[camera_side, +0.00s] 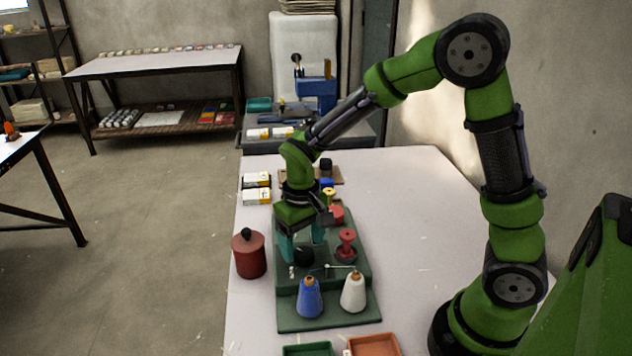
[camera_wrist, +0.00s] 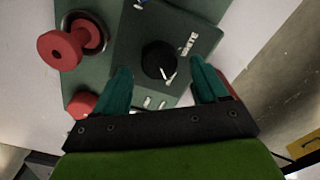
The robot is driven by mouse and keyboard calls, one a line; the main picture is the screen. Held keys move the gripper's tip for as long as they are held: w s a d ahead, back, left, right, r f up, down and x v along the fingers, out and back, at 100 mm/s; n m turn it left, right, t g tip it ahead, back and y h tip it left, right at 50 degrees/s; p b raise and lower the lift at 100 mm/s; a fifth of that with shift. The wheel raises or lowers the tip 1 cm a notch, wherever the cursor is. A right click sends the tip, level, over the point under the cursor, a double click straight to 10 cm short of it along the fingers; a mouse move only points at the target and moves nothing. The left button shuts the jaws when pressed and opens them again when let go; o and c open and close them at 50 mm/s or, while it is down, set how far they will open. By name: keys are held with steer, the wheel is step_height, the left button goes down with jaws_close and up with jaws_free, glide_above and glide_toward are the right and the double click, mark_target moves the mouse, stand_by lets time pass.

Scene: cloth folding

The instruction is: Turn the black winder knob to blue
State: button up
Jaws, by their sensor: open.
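The black winder knob (camera_wrist: 157,58) sits on a dark green panel (camera_wrist: 130,50) in the wrist view. A white pointer line on it angles toward the lower right of that picture. White lettering (camera_wrist: 184,46), which seems to read WHITE, is right of the knob. I cannot make out a blue label. My gripper (camera_wrist: 160,70) is open, with one teal finger on each side of the knob and visible gaps between. In the side view my gripper (camera_side: 302,246) points down at the knob (camera_side: 304,256). A blue thread cone (camera_side: 309,298) and a white thread cone (camera_side: 353,292) stand in front.
A red spool (camera_side: 347,246) stands right of the knob, also seen in the wrist view (camera_wrist: 70,45). A red lidded canister (camera_side: 248,258) is at left. Green (camera_side: 307,350) and orange (camera_side: 374,345) trays lie at the front.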

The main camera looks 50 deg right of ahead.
mark_target(306, 254)
step_height(306, 254, up, 15)
steer(key=shift+w+f, duration=0.1)
stand_by(0.4)
steer(key=s+r+m+t+y, duration=0.1)
steer(key=s+r+t+y, duration=0.1)
steer(key=s+t, duration=0.5)
steer(key=s+d, duration=0.1)
steer(key=s, duration=0.5)
steer(key=shift+r+m, duration=0.2)
steer(key=shift+m, duration=0.1)
